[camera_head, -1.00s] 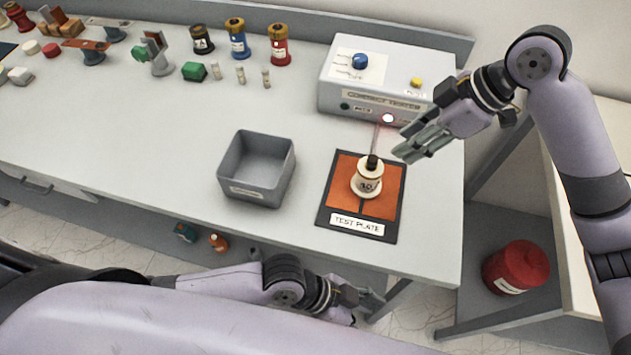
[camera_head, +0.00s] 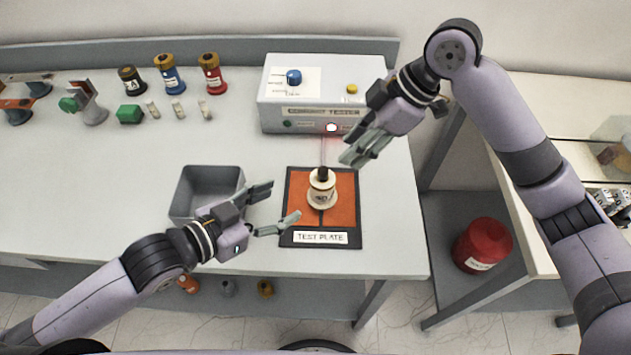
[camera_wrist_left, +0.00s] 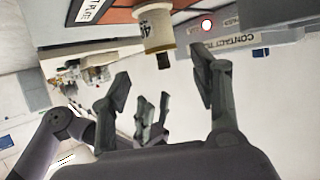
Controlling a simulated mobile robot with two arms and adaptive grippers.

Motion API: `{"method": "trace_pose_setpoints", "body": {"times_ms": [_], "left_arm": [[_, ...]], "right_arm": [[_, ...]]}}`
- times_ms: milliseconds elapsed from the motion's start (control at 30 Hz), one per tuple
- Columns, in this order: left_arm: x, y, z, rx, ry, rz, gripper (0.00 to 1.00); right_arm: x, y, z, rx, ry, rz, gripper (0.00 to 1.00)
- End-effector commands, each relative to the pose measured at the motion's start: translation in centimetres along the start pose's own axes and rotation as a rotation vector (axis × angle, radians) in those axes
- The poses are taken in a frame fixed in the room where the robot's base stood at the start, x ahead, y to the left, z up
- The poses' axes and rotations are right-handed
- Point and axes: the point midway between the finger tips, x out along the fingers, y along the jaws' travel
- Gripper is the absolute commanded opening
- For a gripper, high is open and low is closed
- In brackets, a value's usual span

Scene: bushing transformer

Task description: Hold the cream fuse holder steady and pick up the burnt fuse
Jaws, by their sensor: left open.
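The cream fuse holder (camera_head: 321,196) stands upright on the orange test plate (camera_head: 343,212). A dark piece (camera_head: 322,173), which looks like the burnt fuse, sticks out of its top. In the left wrist view the holder (camera_wrist_left: 154,29) and dark tip (camera_wrist_left: 162,61) appear upside down. My left gripper (camera_head: 282,204) is open and empty, just left of the holder, its fingers pointing towards it. My right gripper (camera_head: 352,160) is empty, above and right of the holder. Its fingers (camera_wrist_left: 151,105) show a narrow gap in the left wrist view.
The contact tester (camera_head: 290,110) with a lit red lamp stands behind the plate. A grey bin (camera_head: 182,190) is left of my left gripper. Black, blue and red holders (camera_head: 171,80), a green block (camera_head: 130,114) and small pale fuses (camera_head: 178,109) stand at the back left.

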Motion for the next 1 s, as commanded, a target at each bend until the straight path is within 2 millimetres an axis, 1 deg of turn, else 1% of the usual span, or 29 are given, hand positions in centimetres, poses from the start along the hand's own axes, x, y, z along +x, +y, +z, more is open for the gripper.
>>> {"method": "trace_pose_setpoints", "body": {"times_ms": [167,500,700,833,1000], "left_arm": [[3.0,0.1,-0.2,-0.002,0.004,0.001,0.56],[9.8,0.1,-0.1,-0.001,0.002,0.002,0.56],[13.5,0.2,-0.1,0.001,0.000,0.003,0.56],[15.2,0.1,-0.1,0.000,0.000,0.002,0.56],[16.4,0.2,0.0,0.001,0.000,0.003,0.56]], "right_arm": [[0.0,0.0,0.0,0.000,0.000,0.000,0.33],[0.0,0.0,0.0,0.000,0.000,0.000,0.33],[0.0,0.0,0.0,0.000,0.000,0.000,0.33],[0.0,0.0,0.0,0.000,0.000,0.000,0.33],[0.0,0.0,0.0,0.000,0.000,0.000,0.33]]}}
